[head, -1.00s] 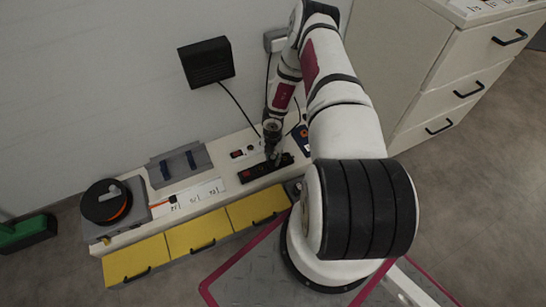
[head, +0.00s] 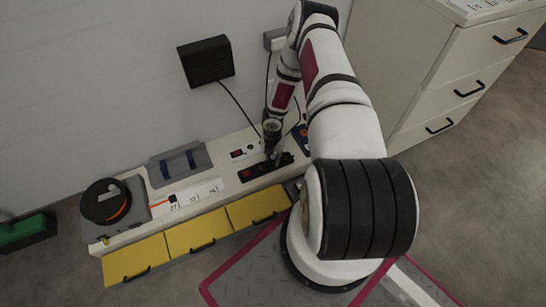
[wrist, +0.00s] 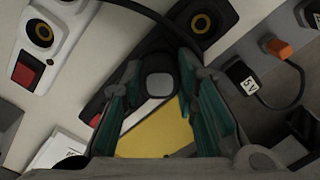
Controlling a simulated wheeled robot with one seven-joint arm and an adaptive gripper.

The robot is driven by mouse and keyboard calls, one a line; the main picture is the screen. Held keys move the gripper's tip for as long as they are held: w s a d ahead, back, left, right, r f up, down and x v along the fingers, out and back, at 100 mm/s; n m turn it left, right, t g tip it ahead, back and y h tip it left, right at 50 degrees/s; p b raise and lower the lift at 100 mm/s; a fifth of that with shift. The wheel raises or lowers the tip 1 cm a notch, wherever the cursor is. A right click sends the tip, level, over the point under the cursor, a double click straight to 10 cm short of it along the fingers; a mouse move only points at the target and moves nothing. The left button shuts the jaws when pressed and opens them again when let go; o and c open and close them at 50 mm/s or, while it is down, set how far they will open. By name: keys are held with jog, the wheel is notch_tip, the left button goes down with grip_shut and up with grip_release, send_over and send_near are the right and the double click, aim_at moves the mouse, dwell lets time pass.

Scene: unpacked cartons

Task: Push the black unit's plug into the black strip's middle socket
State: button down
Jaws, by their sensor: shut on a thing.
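The black unit (head: 206,61) is on the wall in the head view, with its cable hanging down toward my gripper (head: 273,157). The black strip (head: 247,174) lies on the bench top below the gripper. In the wrist view, my gripper (wrist: 162,100) is shut on the dark plug (wrist: 159,84), one teal-padded finger on each side. The plug is over the middle part of the black strip (wrist: 218,8) and hides the socket there. One end socket with a yellow ring (wrist: 203,22) shows uncovered. I cannot tell how far the plug is seated.
A white strip (wrist: 50,45) with a red switch lies beside the black strip. A cable crosses above the gripper. A reel (head: 105,202) stands at the bench's left end, above yellow drawers (head: 137,256).

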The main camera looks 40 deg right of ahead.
jog(key=c, duration=1.2)
grip_release()
